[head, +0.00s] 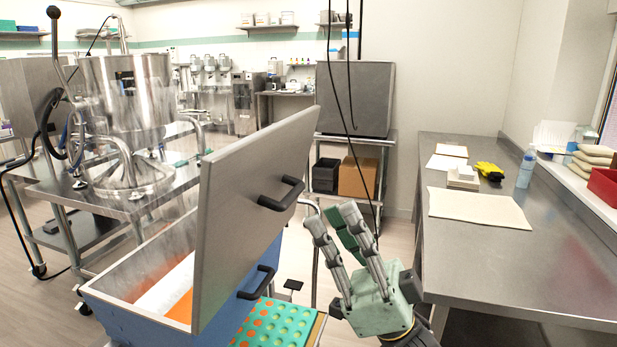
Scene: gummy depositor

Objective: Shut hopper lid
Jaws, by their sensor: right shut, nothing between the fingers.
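The hopper lid (243,200) is a flat grey panel standing raised and tilted over the right side of the hopper (107,292). The hopper is a blue-sided metal bin, open at the left, with orange and white showing inside. My right gripper (332,214) is shut and empty. It points upward just right of the lid and appears apart from the handles. My left gripper is not in view.
A green mould tray (273,326) with orange-filled and empty cavities lies below the lid's right side. A steel counter (515,262) runs along the right with a bottle (526,167) and yellow gloves (489,170). A steel kettle (127,98) stands at the left.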

